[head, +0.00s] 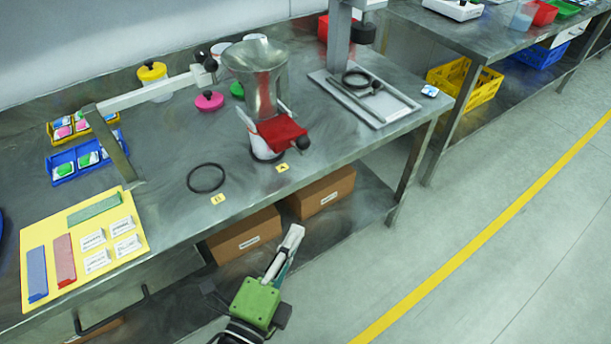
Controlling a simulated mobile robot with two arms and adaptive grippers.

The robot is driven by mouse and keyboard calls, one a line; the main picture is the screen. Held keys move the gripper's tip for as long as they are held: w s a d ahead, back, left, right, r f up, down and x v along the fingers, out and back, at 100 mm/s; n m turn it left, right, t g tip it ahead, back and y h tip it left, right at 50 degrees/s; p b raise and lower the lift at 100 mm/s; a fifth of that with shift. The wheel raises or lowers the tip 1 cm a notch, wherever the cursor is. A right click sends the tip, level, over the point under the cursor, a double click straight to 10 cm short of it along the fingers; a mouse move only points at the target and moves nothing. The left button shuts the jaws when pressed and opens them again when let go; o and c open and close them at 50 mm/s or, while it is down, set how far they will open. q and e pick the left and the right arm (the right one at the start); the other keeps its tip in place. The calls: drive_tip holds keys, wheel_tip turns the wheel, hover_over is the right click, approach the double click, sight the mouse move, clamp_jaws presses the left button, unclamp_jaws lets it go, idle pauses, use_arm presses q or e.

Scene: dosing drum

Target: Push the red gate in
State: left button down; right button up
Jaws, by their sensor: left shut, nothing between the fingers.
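The red gate (283,133) is a flat red plate with a dark round knob (302,143) at its right end. It sticks out to the right and front below the metal hopper (258,75). A white container (262,150) stands under the hopper, partly hidden by the gate. My left gripper (294,235) is in front of the table's front edge, below and apart from the gate. Its fingers are shut with nothing between them and point up. My right gripper is not in view.
The metal table (165,195) holds a black ring (205,178), a yellow board (132,250) at left, and a stand on a metal base (405,105) at right. Cardboard boxes (325,192) sit on the lower shelf. The floor at right is clear.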

sight(280, 142)
use_arm(q)
wheel_tip(280, 142, up, 6)
drive_tip(key=m+t, duration=0.1)
drive_tip(key=w+a+p+x, duration=0.1)
drive_tip(key=p+x, duration=0.3)
drive_tip(key=x, duration=0.8)
drive_tip(key=shift+a+r, duration=0.35)
drive_tip(key=shift+a, duration=0.5)
drive_tip(key=shift+s, duration=0.1)
drive_tip(key=w+a, duration=0.1)
drive_tip(key=w, duration=0.1)
drive_tip(key=w+a, duration=0.2)
drive_tip(key=w+a+p, duration=0.1)
drive_tip(key=w+a, duration=0.1)
drive_tip(key=w, duration=0.1)
drive_tip(key=shift+s+r, duration=0.1)
